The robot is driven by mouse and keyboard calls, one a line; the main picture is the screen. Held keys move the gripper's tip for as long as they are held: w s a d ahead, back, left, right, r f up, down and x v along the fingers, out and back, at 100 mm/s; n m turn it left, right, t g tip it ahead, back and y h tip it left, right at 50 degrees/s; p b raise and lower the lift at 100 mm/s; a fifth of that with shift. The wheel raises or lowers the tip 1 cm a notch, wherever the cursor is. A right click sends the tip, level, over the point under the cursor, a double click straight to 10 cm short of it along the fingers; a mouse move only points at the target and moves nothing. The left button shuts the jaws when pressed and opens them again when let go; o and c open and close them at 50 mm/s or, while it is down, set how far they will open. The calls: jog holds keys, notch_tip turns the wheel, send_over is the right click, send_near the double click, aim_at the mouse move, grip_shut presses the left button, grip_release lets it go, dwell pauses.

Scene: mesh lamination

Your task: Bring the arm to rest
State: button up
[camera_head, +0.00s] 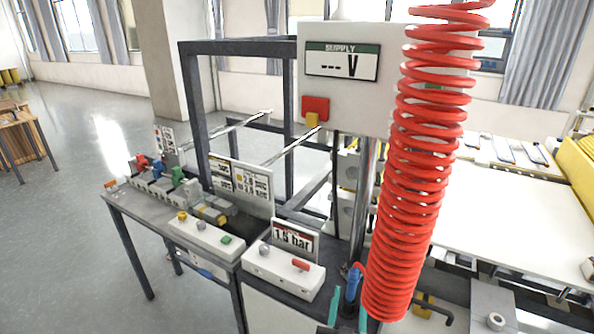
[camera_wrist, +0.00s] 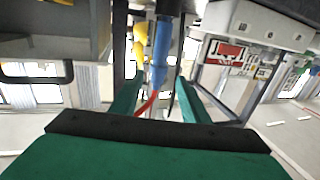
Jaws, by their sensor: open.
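My gripper (camera_head: 347,314) shows at the bottom of the head view as two teal fingertips, spread apart. In the wrist view my gripper (camera_wrist: 158,92) has its teal fingers open, with a gap between them. A blue fitting (camera_head: 353,283) stands just beyond the fingertips; in the wrist view the blue fitting (camera_wrist: 161,50) lies in line with the gap. I cannot tell whether it is between the fingers or touches them. A thin red tube (camera_wrist: 148,103) shows between the fingers.
A big red coiled hose (camera_head: 410,170) hangs close to the right of my gripper. A white supply box (camera_head: 345,105) hangs above. A bench (camera_head: 130,212) with control boxes and a pressure sign (camera_head: 293,240) stands left. A white table (camera_head: 500,220) is at right. Open floor (camera_head: 70,250) lies far left.

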jog(key=s+a+f+n+y, duration=0.1)
jog(key=s+a+f+y, duration=0.1)
jog(key=s+a+f, duration=0.55)
jog(key=s+a+f+n+y, duration=0.1)
jog(key=s+a+f, duration=0.3)
jog(key=s, duration=0.6)
jog(key=s+a+n+y, duration=0.1)
jog(key=s+a, duration=0.1)
jog(key=s, duration=0.8)
jog(key=s+a+g+y, duration=0.1)
jog(key=s+a, duration=0.2)
jog(key=s, duration=0.7)
jog(key=shift+s+a+n+g+y, duration=0.3)
jog(key=shift+a+n+y, duration=0.05)
jog(key=shift+n+y, duration=0.05)
